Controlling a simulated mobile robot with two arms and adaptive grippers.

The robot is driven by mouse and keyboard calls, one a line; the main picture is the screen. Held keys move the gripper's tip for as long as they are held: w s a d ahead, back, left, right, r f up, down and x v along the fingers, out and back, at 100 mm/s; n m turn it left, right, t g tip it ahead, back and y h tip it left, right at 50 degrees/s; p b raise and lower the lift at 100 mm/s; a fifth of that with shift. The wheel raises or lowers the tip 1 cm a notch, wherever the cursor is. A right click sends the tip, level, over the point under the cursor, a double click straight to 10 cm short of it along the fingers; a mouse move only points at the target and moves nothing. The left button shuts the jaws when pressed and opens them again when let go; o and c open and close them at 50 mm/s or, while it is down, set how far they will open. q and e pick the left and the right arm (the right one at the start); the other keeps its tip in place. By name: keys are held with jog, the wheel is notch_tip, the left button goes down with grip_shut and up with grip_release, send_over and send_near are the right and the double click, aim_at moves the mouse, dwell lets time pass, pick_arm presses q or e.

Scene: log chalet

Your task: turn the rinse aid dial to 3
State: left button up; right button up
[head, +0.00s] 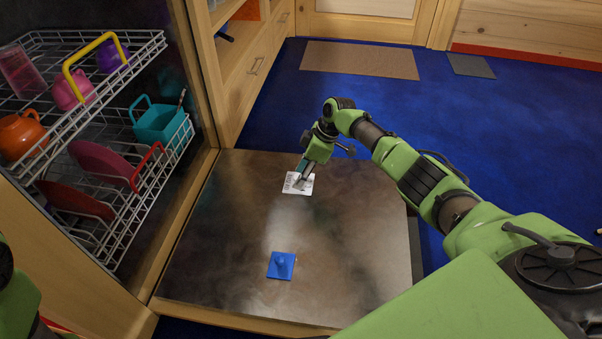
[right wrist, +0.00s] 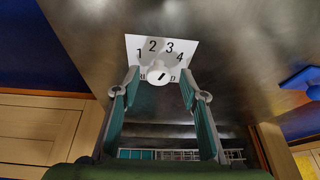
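The rinse aid dial (right wrist: 158,75) is a white round knob with a dark slanted mark, on a white plate (right wrist: 134,43) numbered 1 to 4. The mark leans up and right, towards the 3 and 4 side; I cannot tell exactly which number it meets. The plate (head: 291,187) lies on the open dishwasher door (head: 230,230) in the head view, with the dial mostly hidden by my gripper. My right gripper (right wrist: 160,82) is open, its fingertips on either side of the dial with gaps showing. It also shows in the head view (head: 303,172). My left gripper is out of view.
A blue square cover with a knob (head: 281,265) sits on the door nearer me. Dish racks (head: 150,40) with cups and plates stand at the left. Wooden drawers (head: 257,65) stand beyond the door. Blue floor (head: 470,130) is clear at the right.

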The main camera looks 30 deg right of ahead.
jog(key=shift+r, duration=0.1)
jog(key=v, duration=1.1)
jog(key=shift+d+r, duration=0.15)
jog(key=shift+r, duration=0.2)
